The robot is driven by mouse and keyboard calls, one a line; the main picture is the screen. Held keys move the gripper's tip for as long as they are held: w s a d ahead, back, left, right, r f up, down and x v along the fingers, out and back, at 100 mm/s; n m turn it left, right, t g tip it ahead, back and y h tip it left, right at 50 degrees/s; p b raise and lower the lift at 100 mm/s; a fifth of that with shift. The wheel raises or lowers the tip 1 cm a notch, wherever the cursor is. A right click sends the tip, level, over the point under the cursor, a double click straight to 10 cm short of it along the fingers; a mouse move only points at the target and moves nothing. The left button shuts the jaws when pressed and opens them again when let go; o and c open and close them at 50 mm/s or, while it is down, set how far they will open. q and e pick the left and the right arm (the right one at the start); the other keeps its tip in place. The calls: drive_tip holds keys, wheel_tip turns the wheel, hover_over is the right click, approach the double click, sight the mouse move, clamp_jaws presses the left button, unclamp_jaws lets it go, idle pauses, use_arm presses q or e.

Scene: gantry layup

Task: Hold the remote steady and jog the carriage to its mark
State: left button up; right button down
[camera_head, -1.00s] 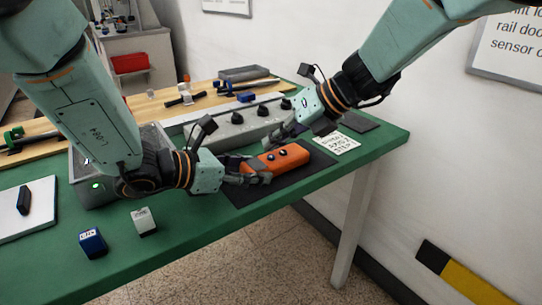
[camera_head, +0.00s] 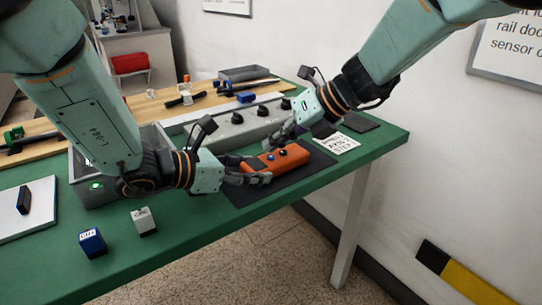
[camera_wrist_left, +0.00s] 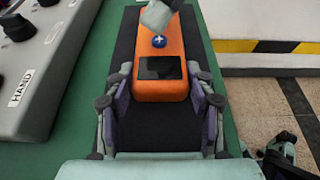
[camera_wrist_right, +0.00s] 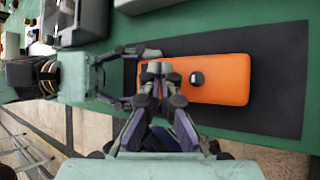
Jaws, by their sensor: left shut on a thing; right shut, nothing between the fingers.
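The orange remote (camera_head: 290,157) lies on a dark mat (camera_head: 295,178) on the green table. My left gripper (camera_head: 258,172) is shut on its near-left end, fingers along both sides. In the left wrist view the remote (camera_wrist_left: 172,93) shows a dark screen (camera_wrist_left: 160,67) and a blue button with a white arrow (camera_wrist_left: 159,41). My right gripper (camera_head: 270,147) is shut and empty above the remote; its tips are close to the buttons, and contact cannot be told. In the right wrist view a dark, pale-topped button (camera_wrist_right: 197,77) shows beside its fingers. A small blue block (camera_head: 245,97), possibly the carriage, sits at the back.
A grey control box (camera_head: 235,127) with black knobs stands behind the remote. A printed card (camera_head: 336,143) lies right of the mat. A blue block (camera_head: 92,243) and a grey block (camera_head: 144,221) stand at the front left, near a white plate (camera_head: 38,200).

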drive_tip(key=shift+f, duration=0.6)
idle(0.7)
idle(0.4)
drive_tip(key=shift+r, duration=0.9)
drive_tip(key=shift+r, duration=2.45)
use_arm(q)
drive_tip(key=o, duration=1.5)
drive_tip(key=shift+c, duration=0.2)
